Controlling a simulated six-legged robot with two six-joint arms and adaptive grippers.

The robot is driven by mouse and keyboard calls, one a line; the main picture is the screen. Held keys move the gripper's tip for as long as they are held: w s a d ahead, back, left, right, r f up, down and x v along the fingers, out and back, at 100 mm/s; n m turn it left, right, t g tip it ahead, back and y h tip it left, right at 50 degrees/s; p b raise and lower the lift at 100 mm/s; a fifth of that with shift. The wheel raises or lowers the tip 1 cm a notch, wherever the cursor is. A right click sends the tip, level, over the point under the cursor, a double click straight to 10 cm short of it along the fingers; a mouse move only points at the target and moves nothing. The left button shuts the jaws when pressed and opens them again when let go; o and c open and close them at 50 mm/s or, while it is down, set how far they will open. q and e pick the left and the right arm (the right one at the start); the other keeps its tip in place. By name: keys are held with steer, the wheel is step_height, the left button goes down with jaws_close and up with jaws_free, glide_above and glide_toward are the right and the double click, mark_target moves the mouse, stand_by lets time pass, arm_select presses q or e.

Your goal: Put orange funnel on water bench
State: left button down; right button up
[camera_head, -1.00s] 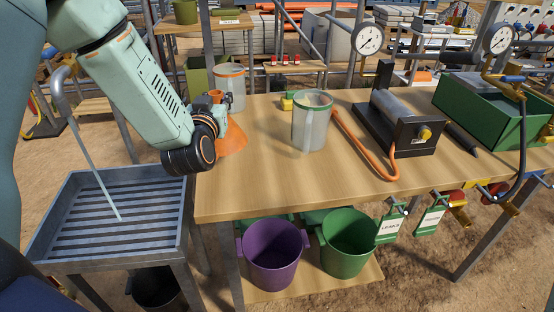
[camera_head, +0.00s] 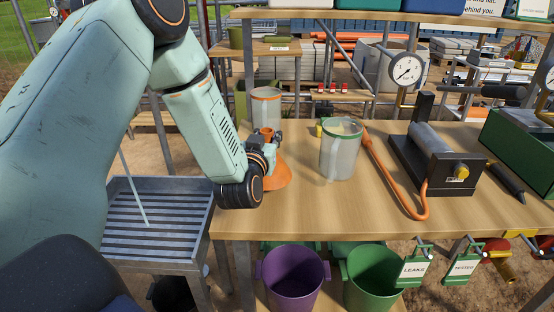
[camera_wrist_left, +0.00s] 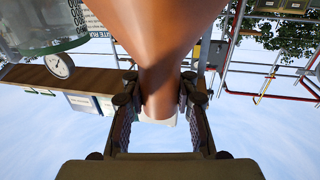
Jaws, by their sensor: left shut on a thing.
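The orange funnel (camera_head: 275,172) is at the left end of the wooden bench (camera_head: 290,215) in the head view, wide end down. My left gripper (camera_head: 266,146) is shut on its narrow spout. In the left wrist view the funnel (camera_wrist_left: 155,45) fills the upper middle, and the fingers of my left gripper (camera_wrist_left: 160,105) press on both sides of the spout. The funnel's rim is close to the bench top; I cannot tell whether it touches. My left arm hides part of the bench's left edge. My right gripper is not in view.
A clear jug with a green rim (camera_head: 341,150) stands right of the funnel, and an orange-rimmed jug (camera_head: 266,108) behind it. An orange hose (camera_head: 385,172) runs to a black pump device (camera_head: 440,160). A slatted metal sink (camera_head: 150,225) is at left. The bench front is clear.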

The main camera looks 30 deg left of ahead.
arm_select(q)
steer(key=shift+s+a+f, duration=0.1)
steer(key=shift+a+f, duration=0.55)
steer(key=shift+f, duration=0.15)
steer(key=f, duration=0.1)
steer(key=d+f, duration=0.1)
steer(key=f, duration=0.1)
steer(key=shift+b, duration=0.4)
steer(key=c, duration=1.5)
jaws_free()
steer(key=shift+a+f, duration=0.1)
steer(key=shift+a, duration=0.2)
steer(key=o, duration=0.3)
steer(key=shift+s+d+r, duration=0.1)
steer(key=shift+d+r, duration=0.1)
steer(key=shift+d, duration=0.15)
steer(key=shift+o, duration=0.8)
steer(key=shift+d, duration=0.1)
steer(key=shift+a+f, duration=0.2)
steer(key=shift+a, duration=0.1)
steer(key=v, duration=1.2)
steer(key=shift+d+r, duration=0.1)
steer(key=shift+d, duration=0.15)
steer(key=shift+a, duration=0.1)
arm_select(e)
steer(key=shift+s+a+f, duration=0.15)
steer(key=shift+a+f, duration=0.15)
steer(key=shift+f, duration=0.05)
